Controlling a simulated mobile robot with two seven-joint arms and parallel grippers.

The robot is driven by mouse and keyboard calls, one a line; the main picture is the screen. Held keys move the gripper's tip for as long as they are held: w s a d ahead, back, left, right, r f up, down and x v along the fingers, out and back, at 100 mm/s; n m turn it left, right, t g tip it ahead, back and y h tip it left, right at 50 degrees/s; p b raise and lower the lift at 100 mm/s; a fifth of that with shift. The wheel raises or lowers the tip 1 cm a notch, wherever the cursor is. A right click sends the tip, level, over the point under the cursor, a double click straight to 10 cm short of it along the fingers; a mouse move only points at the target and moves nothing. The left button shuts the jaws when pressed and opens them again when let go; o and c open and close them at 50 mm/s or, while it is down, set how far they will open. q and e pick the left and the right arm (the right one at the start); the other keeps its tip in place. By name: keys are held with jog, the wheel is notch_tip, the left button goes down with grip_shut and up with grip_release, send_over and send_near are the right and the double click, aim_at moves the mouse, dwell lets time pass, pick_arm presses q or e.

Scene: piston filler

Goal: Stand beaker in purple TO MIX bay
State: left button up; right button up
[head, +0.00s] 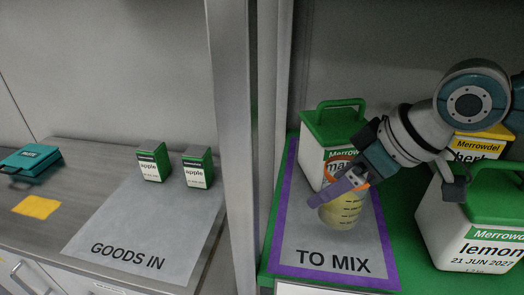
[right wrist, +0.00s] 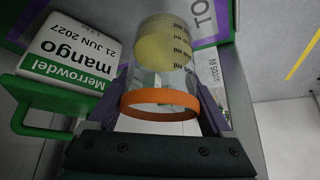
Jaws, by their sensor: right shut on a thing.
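The clear beaker (head: 342,211) has black graduation marks, yellow contents and an orange band near its rim. My right gripper (head: 340,190) is shut on it, with purple fingers on both sides. The right wrist view shows the beaker (right wrist: 166,48) between the fingers (right wrist: 165,98). In the head view it looks roughly upright over the grey, purple-bordered TO MIX bay (head: 300,245). I cannot tell whether its base touches the mat. My left gripper is not in view.
A green-lidded mango tub (head: 313,160) stands at the back of the bay, close behind the beaker. A lemon tub (head: 470,235) and a yellow-lidded tub (head: 485,140) stand to the right. A metal post (head: 232,120) separates the GOODS IN mat (head: 150,225), with two apple boxes, on the left.

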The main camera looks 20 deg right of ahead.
aim_at(330, 213)
jog(key=f, duration=0.2)
jog(key=shift+s+f, duration=0.2)
jog(key=shift+f, duration=0.1)
notch_tip(330, 213, down, 4)
jog(key=shift+r+b, duration=0.15)
jog(key=shift+b, duration=0.7)
